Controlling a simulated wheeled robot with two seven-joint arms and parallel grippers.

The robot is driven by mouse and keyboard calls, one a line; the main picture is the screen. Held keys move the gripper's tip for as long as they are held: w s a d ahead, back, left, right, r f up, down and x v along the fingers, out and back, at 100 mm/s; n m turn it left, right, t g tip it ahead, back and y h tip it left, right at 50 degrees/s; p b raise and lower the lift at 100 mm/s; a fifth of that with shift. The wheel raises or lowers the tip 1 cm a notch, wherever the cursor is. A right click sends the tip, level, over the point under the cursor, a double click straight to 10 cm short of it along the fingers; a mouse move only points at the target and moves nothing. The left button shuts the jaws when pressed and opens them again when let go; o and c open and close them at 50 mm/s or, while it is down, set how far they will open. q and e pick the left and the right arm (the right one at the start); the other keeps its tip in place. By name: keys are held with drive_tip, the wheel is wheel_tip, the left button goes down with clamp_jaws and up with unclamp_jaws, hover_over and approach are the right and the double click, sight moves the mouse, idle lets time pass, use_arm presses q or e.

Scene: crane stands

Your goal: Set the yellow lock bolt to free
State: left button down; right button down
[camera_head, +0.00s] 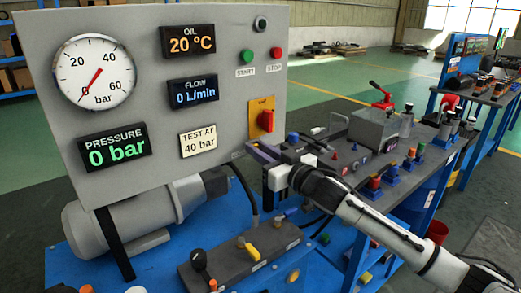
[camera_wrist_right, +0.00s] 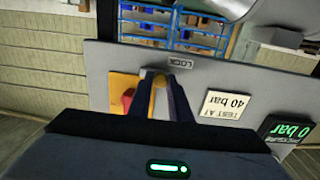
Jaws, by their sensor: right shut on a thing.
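My right gripper (camera_head: 256,152) reaches the lower right edge of the grey panel, its arm coming in from the lower right. In the right wrist view its two dark fingers (camera_wrist_right: 160,88) are shut on the yellow lock bolt (camera_wrist_right: 160,82), of which only a small part shows between the tips. A LOCK label (camera_wrist_right: 181,62) is on the panel beside it, upside down in that view. In the head view the bolt is hidden behind the gripper. The bolt's exact setting cannot be told. My left gripper is not in view.
A red rotary switch on a yellow plate (camera_head: 262,118) sits just above my gripper. The panel (camera_head: 215,110) carries a gauge (camera_head: 94,72) and displays. A valve block (camera_head: 240,258) with levers lies below. A bench with several coloured fittings (camera_head: 375,185) stands at the right.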

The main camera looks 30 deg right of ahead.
sight(233, 147)
drive_tip(key=shift+s+a, duration=0.15)
drive_tip(key=shift+a, duration=1.05)
drive_tip(key=shift+s+a, duration=0.15)
drive_tip(key=shift+a, duration=1)
drive_tip(key=c, duration=1.7)
unclamp_jaws()
drive_tip(key=shift+a, duration=0.1)
drive_tip(key=shift+o, duration=0.2)
drive_tip(key=s+d, duration=0.1)
drive_tip(key=s, duration=0.9)
drive_tip(key=shift+d, duration=0.3)
drive_tip(key=shift+s, duration=0.1)
